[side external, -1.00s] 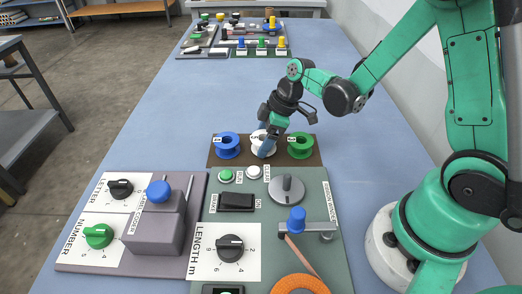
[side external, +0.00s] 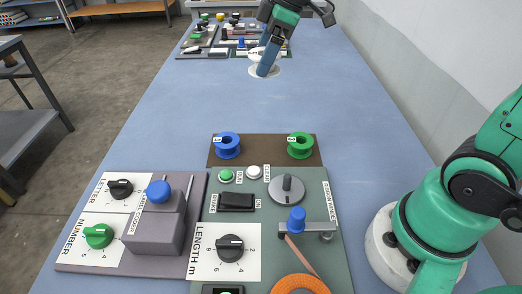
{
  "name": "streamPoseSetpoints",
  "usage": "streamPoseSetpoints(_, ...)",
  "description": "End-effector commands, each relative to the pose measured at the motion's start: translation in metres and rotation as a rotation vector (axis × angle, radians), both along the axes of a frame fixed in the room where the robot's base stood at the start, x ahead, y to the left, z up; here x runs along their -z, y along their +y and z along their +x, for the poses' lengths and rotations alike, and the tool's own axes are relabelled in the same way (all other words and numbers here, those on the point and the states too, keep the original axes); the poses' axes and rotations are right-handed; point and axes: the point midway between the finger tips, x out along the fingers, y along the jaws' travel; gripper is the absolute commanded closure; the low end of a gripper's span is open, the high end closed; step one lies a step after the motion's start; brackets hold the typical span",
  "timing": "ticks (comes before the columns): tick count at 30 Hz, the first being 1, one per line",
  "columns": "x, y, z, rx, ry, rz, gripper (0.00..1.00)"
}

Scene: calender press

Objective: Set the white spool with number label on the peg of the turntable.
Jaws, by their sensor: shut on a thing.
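My gripper (side external: 266,66) is shut on the white spool (side external: 276,71) and holds it up at the top of the side external view, tilted, above the far half of the table. The blue fingers cover part of the spool, and its number label cannot be read. A round grey disc (side external: 280,194) with an upright grey piece at its middle lies on the green panel at lower centre, well away from my gripper. I cannot tell for sure whether this is the turntable.
A blue spool (side external: 228,146) and a green spool (side external: 300,146) stand on the brown board (side external: 264,158), with a bare gap between them. The green panel (side external: 270,240) has switches, a dial and a blue knob. More panels stand at the far end. The table's middle is clear.

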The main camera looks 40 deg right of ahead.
Motion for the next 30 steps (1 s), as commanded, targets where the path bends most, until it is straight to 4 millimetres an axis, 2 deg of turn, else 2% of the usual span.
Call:
streamPoseSetpoints(5,0.0,0.011,-0.014,-0.004,0.0,-0.001,0.78)
streamPoseSetpoints(12,0.039,0.042,-0.069,-0.006,0.0,-0.002,0.78)
streamPoseSetpoints(18,0.07,0.055,-0.105,-0.003,0.0,-0.002,0.78)
streamPoseSetpoints(22,0.081,0.058,-0.114,-0.002,-0.001,-0.001,0.78)
streamPoseSetpoints(30,0.105,0.059,-0.115,0.0,0.0,0.0,0.78)
